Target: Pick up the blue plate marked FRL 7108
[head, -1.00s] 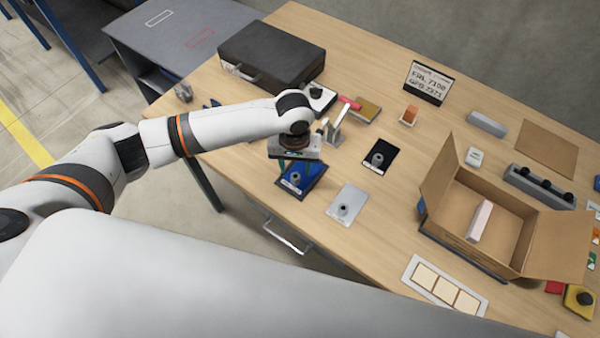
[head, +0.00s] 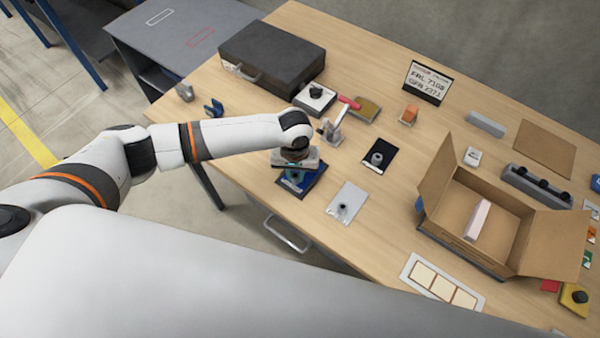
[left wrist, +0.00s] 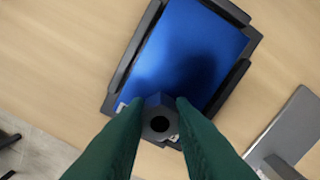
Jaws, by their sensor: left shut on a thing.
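The blue plate (head: 303,181) lies in a dark holder on the table, below my left gripper; its label is mostly covered, so I cannot read the marking. In the left wrist view the blue plate (left wrist: 192,52) fills the middle, inside the dark holder's raised corners (left wrist: 247,43). My left gripper (head: 295,172) reaches down over the plate's near end. Its green fingers (left wrist: 160,108) are shut on the dark hexagonal knob (left wrist: 158,122) of the plate. The plate still appears to rest in the holder. My right gripper is not in view.
A grey plate (head: 356,195) and a black plate (head: 387,149), each with a knob, lie to the right. A metal bracket (head: 331,130) stands close behind my gripper. An open cardboard box (head: 448,207) and a sign (head: 427,82) are further right. A black case (head: 271,55) stands at the back left.

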